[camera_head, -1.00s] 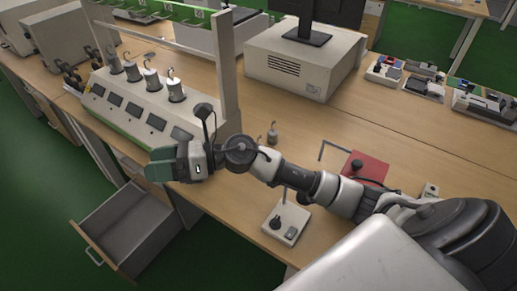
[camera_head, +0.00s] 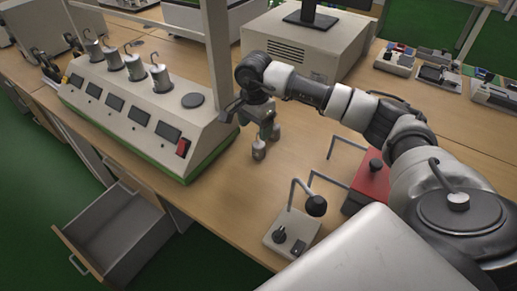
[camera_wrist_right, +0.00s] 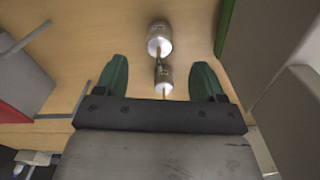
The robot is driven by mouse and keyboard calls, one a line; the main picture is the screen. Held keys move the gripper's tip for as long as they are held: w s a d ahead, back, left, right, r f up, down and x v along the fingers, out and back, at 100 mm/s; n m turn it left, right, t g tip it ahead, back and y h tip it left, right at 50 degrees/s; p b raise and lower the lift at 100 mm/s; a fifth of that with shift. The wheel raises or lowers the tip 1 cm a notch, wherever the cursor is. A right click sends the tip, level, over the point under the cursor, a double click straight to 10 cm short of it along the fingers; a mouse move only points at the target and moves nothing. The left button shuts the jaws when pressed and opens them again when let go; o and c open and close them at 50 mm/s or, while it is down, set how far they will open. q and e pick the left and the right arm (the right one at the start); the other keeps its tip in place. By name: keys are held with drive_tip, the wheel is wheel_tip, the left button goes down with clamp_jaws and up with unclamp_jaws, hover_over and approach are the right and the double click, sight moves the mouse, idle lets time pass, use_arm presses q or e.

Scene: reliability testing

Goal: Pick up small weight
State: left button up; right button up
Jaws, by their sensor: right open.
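Two grey metal weights stand on the wooden table. In the right wrist view, a smaller weight (camera_wrist_right: 164,76) with a thin hook lies between the fingers, and a larger weight (camera_wrist_right: 158,42) is just beyond it. In the head view, one weight (camera_head: 259,151) shows just below my right gripper (camera_head: 265,122); the other is mostly hidden by the gripper. My right gripper points down and is open, with its green fingers apart on either side of the smaller weight in the wrist view (camera_wrist_right: 160,72). No grip shows. My left gripper is not in view.
A test unit (camera_head: 145,115) with several hooked weights on top stands left of the gripper. A red box (camera_head: 368,187) and a small knobbed device (camera_head: 290,235) stand to the right and front. An open drawer (camera_head: 125,225) hangs at the lower left.

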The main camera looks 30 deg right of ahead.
sight(256, 142)
drive_tip(key=shift+w+d+f, duration=0.1)
drive_tip(key=shift+w+f, duration=0.05)
drive_tip(key=shift+f, duration=0.8)
wheel_tip(256, 142, down, 4)
drive_tip(key=shift+f+p, duration=0.15)
drive_tip(key=shift+p, duration=0.25)
drive_tip(key=shift+d+f, duration=0.1)
drive_tip(key=shift+f, duration=0.3)
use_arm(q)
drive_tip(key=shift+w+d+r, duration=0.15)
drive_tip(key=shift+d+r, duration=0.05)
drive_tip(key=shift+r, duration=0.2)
use_arm(e)
drive_tip(key=shift+c, duration=0.2)
drive_tip(key=c, duration=1.2)
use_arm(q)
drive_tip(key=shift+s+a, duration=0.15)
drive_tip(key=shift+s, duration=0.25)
use_arm(e)
drive_tip(key=shift+r, duration=0.1)
drive_tip(key=shift+c, duration=0.3)
drive_tip(key=shift+r, duration=0.1)
